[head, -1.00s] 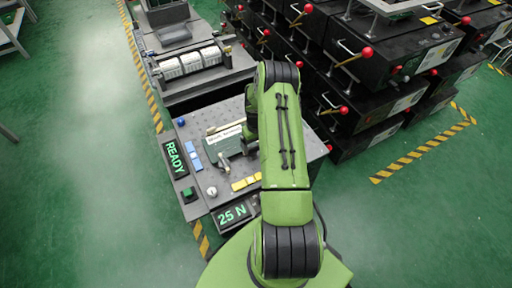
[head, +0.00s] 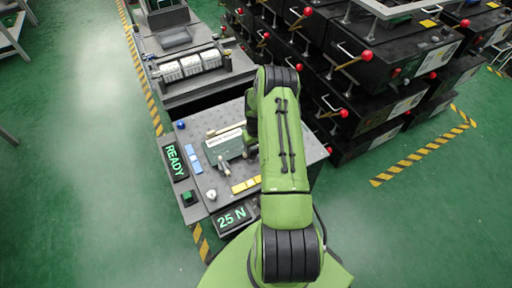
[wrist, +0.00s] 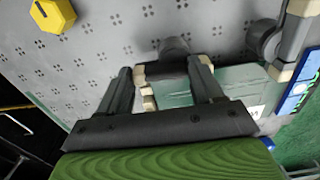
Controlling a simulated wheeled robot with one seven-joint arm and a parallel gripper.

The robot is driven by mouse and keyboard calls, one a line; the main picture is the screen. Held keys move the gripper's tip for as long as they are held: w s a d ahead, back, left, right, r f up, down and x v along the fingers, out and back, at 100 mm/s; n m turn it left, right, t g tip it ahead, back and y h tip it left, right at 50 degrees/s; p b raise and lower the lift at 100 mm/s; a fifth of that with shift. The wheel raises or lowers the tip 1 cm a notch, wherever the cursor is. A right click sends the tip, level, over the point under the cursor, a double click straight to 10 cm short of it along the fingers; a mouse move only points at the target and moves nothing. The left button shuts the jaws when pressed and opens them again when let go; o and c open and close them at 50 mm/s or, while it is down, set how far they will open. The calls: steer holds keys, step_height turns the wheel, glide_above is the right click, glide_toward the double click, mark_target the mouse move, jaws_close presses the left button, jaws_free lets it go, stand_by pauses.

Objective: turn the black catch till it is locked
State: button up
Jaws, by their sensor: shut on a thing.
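My gripper (wrist: 170,72) shows in the wrist view with its two dark fingers pointing into the picture. Between the fingertips is a dark bar, which I take to be the black catch (wrist: 165,70). The jaws are shut on it. A round dark knob (wrist: 175,46) is just beyond. A green plate (wrist: 235,85) lies below and right of the fingers, part of the fixture (head: 226,146) on the grey perforated bench top. In the head view my arm hides the catch and most of the gripper. Whether the catch is locked cannot be seen.
A second round pivot with a pale-tipped lever (wrist: 268,40) stands right of my gripper. A yellow block (wrist: 52,14) is at upper left. The bench carries a READY sign (head: 175,158), a 25 N display (head: 232,216) and a green button (head: 188,197). Black cabinets (head: 385,75) stand right.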

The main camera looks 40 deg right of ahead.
steer(key=m, duration=0.4)
steer(key=shift+s+a, duration=0.2)
steer(key=shift+s, duration=0.1)
steer(key=m, duration=0.4)
steer(key=shift+s+a+m, duration=0.25)
steer(key=shift+a+m, duration=0.05)
steer(key=shift+m, duration=0.1)
steer(key=m, duration=0.4)
steer(key=shift+s+a, duration=0.1)
steer(key=shift+a, duration=0.25)
steer(key=shift+a+m+p, duration=0.15)
steer(key=shift+m+p, duration=0.05)
steer(key=shift+m, duration=0.9)
steer(key=shift+a+m+p, duration=0.15)
steer(key=shift+m+p, duration=0.05)
steer(key=shift+m, duration=0.9)
steer(key=o, duration=1.1)
steer(key=shift+c, duration=0.2)
step_height(320, 180, up, 16)
steer(key=p, duration=0.5)
